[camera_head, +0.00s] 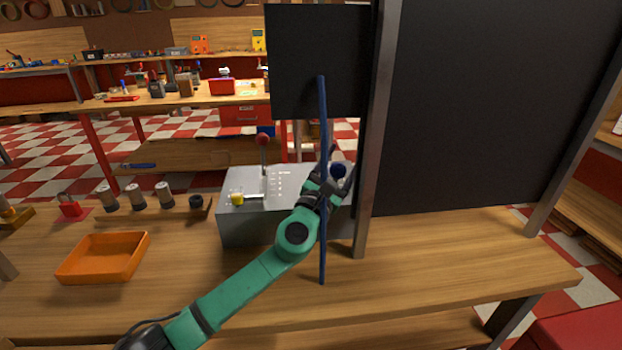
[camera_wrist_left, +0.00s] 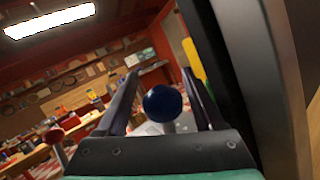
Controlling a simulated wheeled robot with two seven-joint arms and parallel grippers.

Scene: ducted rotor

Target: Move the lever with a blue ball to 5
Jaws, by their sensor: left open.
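The blue ball (camera_head: 338,170) tops a lever at the right end of the grey lever box (camera_head: 240,225) on the bench. In the left wrist view the blue ball (camera_wrist_left: 163,103) sits between the two fingers, with space on either side. My left gripper (camera_head: 336,172) is open around the ball and its arm hides part of the box. The lever with a red ball (camera_head: 263,139) stands upright, and a lever with a yellow ball (camera_head: 237,198) is at the box's left. The scale marks by the blue lever cannot be read. My right gripper is not in view.
A blue upright rod (camera_head: 323,250) stands in front of the box, close to my left arm. A metal post (camera_head: 375,150) and a black panel (camera_head: 470,110) bound the right side. An orange tray (camera_head: 103,257) lies at left. The bench's front right is clear.

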